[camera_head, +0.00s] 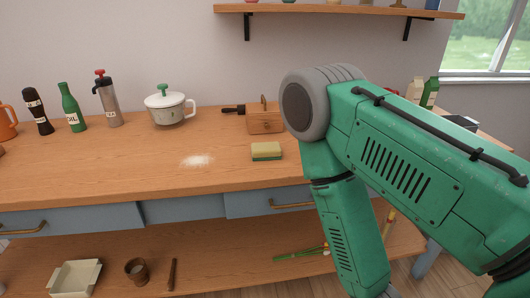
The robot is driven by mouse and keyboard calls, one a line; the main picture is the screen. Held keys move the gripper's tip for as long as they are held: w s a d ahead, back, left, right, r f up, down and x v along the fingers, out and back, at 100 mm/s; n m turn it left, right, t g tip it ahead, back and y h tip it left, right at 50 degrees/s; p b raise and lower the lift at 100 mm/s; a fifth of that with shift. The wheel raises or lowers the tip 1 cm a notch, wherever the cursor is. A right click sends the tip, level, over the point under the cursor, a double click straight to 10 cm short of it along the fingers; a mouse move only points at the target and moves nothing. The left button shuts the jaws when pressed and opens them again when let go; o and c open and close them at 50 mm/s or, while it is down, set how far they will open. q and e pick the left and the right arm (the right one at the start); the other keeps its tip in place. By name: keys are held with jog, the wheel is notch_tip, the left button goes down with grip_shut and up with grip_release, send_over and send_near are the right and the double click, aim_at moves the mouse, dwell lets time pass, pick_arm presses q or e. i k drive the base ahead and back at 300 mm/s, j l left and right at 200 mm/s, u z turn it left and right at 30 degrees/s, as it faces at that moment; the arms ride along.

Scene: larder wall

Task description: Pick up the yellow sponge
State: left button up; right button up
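The yellow sponge (266,149) lies flat on the wooden counter, near its front edge and just left of my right arm. It has a yellow top and a dark green lower layer. My green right arm comes in from the right and bends down in front of the counter. Its gripper is below the picture's bottom edge or hidden, so I cannot see it. My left gripper is not in view.
A patch of white powder (197,160) lies left of the sponge. A wooden box (265,123) and a lidded white pot (170,109) stand behind. Bottles stand at the left. Drawers (184,208) and a lower shelf (215,250) sit below the counter.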

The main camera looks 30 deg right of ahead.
aim_at(266, 151)
jog(key=i+l+u, duration=0.25)
jog(key=l, duration=0.35)
jog(key=l+u, duration=0.2)
jog(key=l, duration=0.45)
jog(key=k, duration=0.05)
